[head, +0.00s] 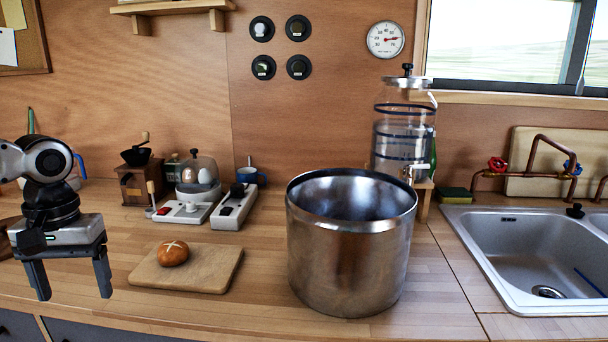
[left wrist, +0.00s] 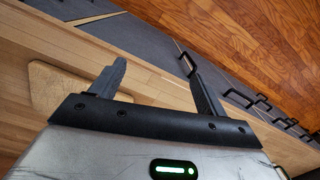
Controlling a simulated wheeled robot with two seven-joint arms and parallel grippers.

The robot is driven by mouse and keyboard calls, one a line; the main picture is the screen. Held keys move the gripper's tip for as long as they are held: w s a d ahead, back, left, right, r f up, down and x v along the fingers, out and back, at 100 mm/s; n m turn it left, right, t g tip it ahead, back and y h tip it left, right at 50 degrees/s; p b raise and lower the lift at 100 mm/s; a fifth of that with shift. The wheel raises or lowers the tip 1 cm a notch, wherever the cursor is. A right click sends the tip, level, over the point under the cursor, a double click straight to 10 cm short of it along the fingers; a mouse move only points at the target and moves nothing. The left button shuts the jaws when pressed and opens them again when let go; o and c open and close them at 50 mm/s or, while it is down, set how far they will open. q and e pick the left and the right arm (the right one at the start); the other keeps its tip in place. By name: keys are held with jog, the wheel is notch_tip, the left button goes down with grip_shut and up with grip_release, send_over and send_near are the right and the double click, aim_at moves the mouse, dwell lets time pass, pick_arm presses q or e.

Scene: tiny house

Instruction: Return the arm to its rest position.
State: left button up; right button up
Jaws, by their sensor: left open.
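My left gripper (head: 70,280) hangs at the left of the head view, its two dark fingers spread apart and pointing down. Nothing is between them. It is left of the cutting board (head: 214,277), near the counter's front edge. In the left wrist view the gripper (left wrist: 160,80) shows its fingers apart and empty. The board's corner (left wrist: 62,97) shows there at the left. My right gripper is not in either view.
A bread roll (head: 173,254) lies on the board. A large steel pot (head: 350,265) stands mid-counter. Behind are a coffee grinder (head: 140,183), an egg cooker (head: 188,190), a power strip (head: 234,207) and a water dispenser (head: 403,140). A sink (head: 530,255) is at right.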

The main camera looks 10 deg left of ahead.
pick_arm(q)
jog(key=s+a+f+m, duration=0.1)
jog(key=s+f, duration=0.3)
jog(key=f, duration=0.3)
jog(key=s+f+m, duration=0.2)
jog(key=s+f, duration=0.1)
jog(key=f, duration=0.3)
jog(key=s+d+f+m, duration=0.3)
jog(key=s+d+f, duration=0.35)
jog(key=f, duration=0.45)
jog(key=s+d+r+t, duration=0.1)
jog(key=d+t, duration=0.3)
jog(key=d, duration=1.3)
jog(key=w+d+f+t+h, duration=0.3)
jog(key=w+d+t, duration=0.3)
jog(key=t, duration=0.1)
jog(key=shift+f+m+t+h, duration=0.3)
jog(key=shift+m+h, duration=0.1)
jog(key=shift+w, duration=0.1)
